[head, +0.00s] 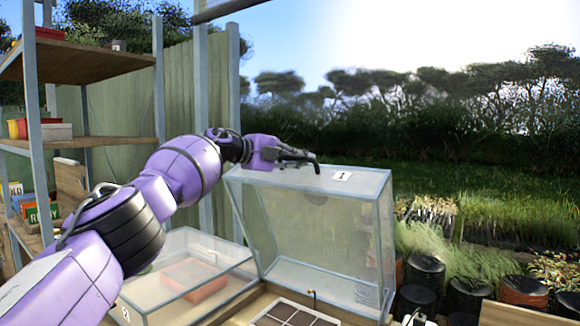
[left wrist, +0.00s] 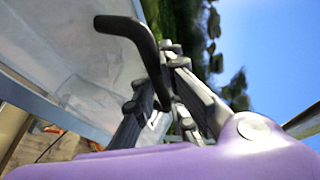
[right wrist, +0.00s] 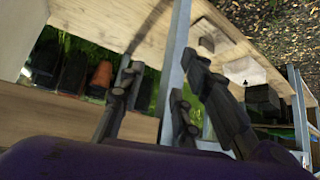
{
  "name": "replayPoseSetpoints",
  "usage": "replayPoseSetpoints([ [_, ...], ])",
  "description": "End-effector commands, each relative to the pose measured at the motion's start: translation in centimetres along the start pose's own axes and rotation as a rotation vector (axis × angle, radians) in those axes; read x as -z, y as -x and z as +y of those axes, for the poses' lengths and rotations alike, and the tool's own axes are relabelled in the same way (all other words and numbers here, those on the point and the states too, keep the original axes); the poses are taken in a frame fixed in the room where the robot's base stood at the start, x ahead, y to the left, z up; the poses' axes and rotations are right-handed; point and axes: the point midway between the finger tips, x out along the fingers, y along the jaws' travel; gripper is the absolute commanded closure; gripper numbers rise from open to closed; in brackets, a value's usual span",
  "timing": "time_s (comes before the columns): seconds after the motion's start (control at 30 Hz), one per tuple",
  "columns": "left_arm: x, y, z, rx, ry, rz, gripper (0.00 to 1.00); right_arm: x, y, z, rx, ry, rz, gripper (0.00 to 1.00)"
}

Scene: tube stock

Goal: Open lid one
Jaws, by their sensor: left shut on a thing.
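Lid one (head: 315,232), a clear box-shaped cover with pale edges and a "1" label (head: 342,176), stands raised and tilted up in the head view. My left gripper (head: 298,159) is at its top edge, shut on the dark bent handle (left wrist: 139,32), which sticks out past the fingers in the left wrist view. The lid's clear panel (left wrist: 60,50) fills the left of that view. A pale tray with dark cells (head: 290,314) shows below the lid. My right gripper (right wrist: 165,95) shows only in the right wrist view, its fingers apart and nothing seen between them.
A second clear cover (head: 190,262) labelled "2" sits lower to the left, over a reddish tray (head: 195,276). A wooden shelf rack (head: 85,60) stands further left. Several dark pots (head: 425,270) stand at right. Wooden boards (right wrist: 110,20) and a metal post are close to my right gripper.

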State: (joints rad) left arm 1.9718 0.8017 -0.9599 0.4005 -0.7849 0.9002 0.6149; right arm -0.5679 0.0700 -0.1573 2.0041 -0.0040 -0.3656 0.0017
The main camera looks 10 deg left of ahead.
Motion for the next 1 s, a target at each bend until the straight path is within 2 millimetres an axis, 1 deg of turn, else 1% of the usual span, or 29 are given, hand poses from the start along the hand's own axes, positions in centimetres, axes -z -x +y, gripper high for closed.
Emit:
replayPoseSetpoints([
  [0.03, -0.3, -0.2, 0.6, -0.012, -0.003, -0.007, 1.00, 0.1, -0.1, 0.0, 0.000, 0.001, 0.003, 0.69],
  [0.2, -0.1, -0.2, 0.1, -0.011, -0.003, -0.009, 1.00, 0.3, -0.3, 0.1, 0.000, 0.004, 0.007, 0.69],
  [0.47, -0.1, -0.2, -0.1, -0.008, -0.004, -0.007, 1.00, -0.2, -0.2, 0.3, -0.001, 0.009, -0.004, 0.69],
  [0.5, 0.0, -0.2, -0.1, -0.008, -0.004, -0.007, 0.89, -0.4, -0.1, 0.3, -0.002, 0.009, -0.006, 0.69],
  [0.63, 0.0, -0.2, -0.2, -0.006, -0.003, -0.006, 0.72, -0.8, 0.1, 0.4, -0.003, 0.008, -0.015, 0.69],
  [0.83, 0.1, -0.2, -0.3, -0.004, -0.002, -0.004, 0.71, -1.2, 0.2, 0.4, -0.005, 0.007, -0.021, 0.69],
  [1.0, 0.1, -0.1, -0.4, -0.004, -0.001, -0.003, 0.71, -0.7, -0.1, 0.3, -0.001, 0.011, -0.014, 0.69],
])
